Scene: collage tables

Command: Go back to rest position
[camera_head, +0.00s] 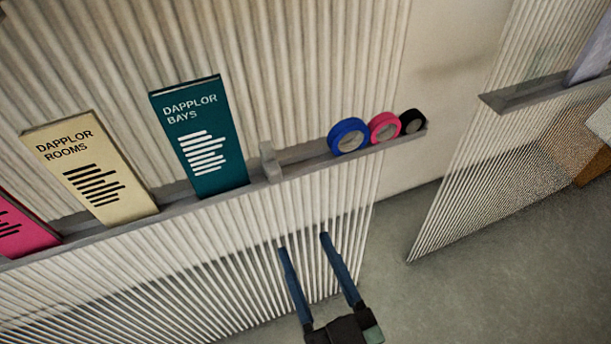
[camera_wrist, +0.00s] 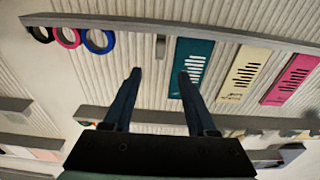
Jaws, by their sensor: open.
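My gripper (camera_head: 304,240) shows at the bottom of the head view, its two dark blue fingers apart with nothing between them. It is in front of the ribbed panel, lower in the picture than the shelf (camera_head: 225,181), and touches nothing that I can see. In the wrist view my gripper (camera_wrist: 160,73) also shows open and empty, with the ribbed wall and the shelf beyond its fingertips.
The shelf holds a pink board (camera_head: 22,228), a cream board (camera_head: 88,170), a teal board (camera_head: 200,137), a small grey block (camera_head: 270,163), and blue (camera_head: 348,136), pink (camera_head: 384,127) and black (camera_head: 412,121) tape rolls. Another shelf (camera_head: 530,92) is at right. Floor (camera_head: 480,270) looks clear.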

